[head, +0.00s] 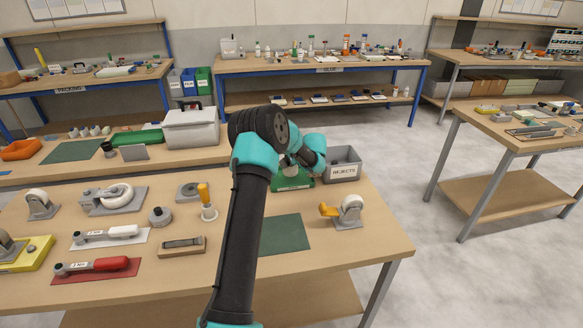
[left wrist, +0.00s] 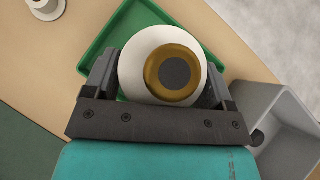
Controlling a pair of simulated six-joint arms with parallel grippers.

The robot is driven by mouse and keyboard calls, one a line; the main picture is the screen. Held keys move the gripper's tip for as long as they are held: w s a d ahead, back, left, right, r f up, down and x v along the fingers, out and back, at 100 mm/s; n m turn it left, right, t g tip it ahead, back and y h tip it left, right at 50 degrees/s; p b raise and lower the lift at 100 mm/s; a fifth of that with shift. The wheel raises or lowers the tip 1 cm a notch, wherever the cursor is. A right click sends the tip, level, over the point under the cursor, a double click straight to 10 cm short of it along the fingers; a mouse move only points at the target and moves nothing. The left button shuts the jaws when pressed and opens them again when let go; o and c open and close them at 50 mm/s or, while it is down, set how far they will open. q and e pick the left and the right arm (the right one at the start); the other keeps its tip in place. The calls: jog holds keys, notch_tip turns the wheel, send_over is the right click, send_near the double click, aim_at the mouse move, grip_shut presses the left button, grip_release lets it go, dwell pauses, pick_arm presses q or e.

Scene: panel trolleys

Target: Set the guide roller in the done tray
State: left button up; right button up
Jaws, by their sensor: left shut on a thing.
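The guide roller (left wrist: 172,72), white with a brass ring and dark centre, sits between the fingers of my left gripper (left wrist: 160,85) in the left wrist view. The gripper is shut on it. The green tray (left wrist: 103,38) lies below the roller; whether they touch I cannot tell. In the head view my arm reaches to the far right part of the bench, over the green tray (head: 291,184), and hides most of the gripper and roller. My right gripper is not in view.
A grey bin labelled rejects (head: 343,168) stands right of the tray. A dark green mat (head: 285,234) is bare. A caster (head: 348,212) stands to its right. A yellow-handled tool (head: 207,204) and a wooden block (head: 182,246) are left of my arm.

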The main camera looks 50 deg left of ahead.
pick_arm(q)
jog(key=shift+w+a, duration=0.2)
jog(key=shift+f, duration=1.75)
jog(key=shift+f, duration=0.1)
jog(key=o, duration=1.3)
jog(key=shift+d, duration=0.1)
jog(key=v, duration=1.2)
